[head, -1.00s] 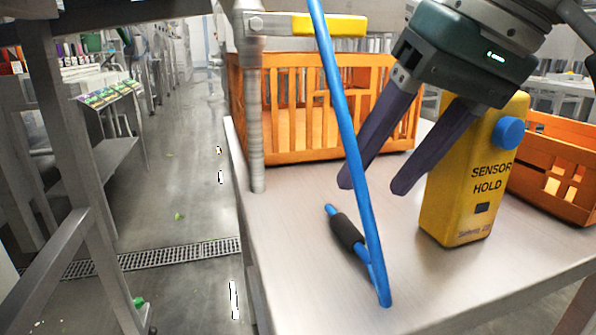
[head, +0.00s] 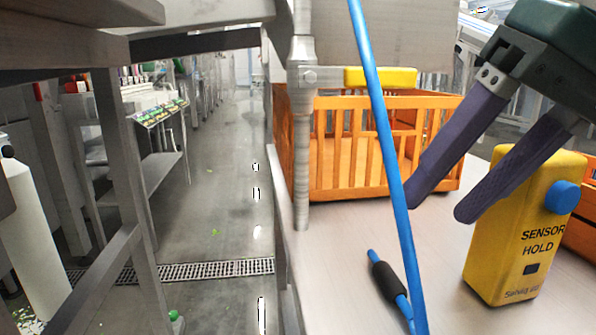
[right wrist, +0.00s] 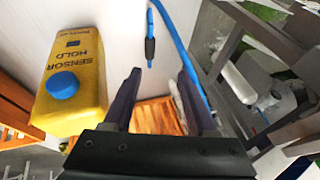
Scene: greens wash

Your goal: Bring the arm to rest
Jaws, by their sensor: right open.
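My right gripper (head: 435,210) hangs over the steel table (head: 345,245) in the head view, its two dark purple fingers spread with nothing between them. The fingers also show open and empty in the right wrist view (right wrist: 158,98). A yellow box marked SENSOR HOLD (head: 520,240) with a blue knob stands upright to the right of the fingers. It is at the left in the right wrist view (right wrist: 75,85). A blue hose or rod (head: 385,140) crosses the head view in front of the table. My left gripper is not in view.
An orange slatted crate (head: 365,150) stands at the back of the table beside a steel post (head: 302,150). Another orange crate (head: 580,238) is at the right edge. A blue piece with a black grip (head: 385,282) lies on the table. A floor aisle (head: 225,200) runs along the left.

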